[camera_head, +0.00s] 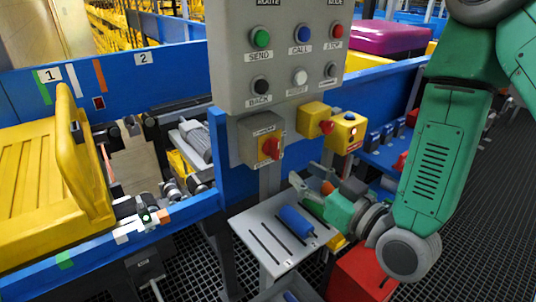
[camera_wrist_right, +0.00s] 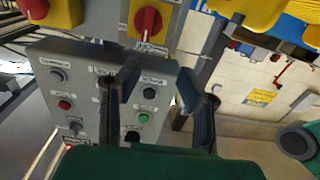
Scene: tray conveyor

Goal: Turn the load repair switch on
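A rotary switch with a red knob (camera_head: 270,147) on a yellow plate sits on a small grey box (camera_head: 252,134) under the grey button panel. Its label is too small to read surely. The red knob also shows at the top of the right wrist view (camera_wrist_right: 147,22), its handle roughly upright in that picture. My right gripper (camera_head: 309,188) is below and to the right of the switch, apart from it, with its fingers toward the panel post. In the right wrist view its two fingers (camera_wrist_right: 158,84) stand apart with nothing between them. My left gripper is not in view.
The button panel (camera_head: 237,92) hangs above the switch. A grey shelf with a blue cylinder (camera_head: 296,221) lies below my right gripper. A yellow tray (camera_head: 40,180) rests on the conveyor at left.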

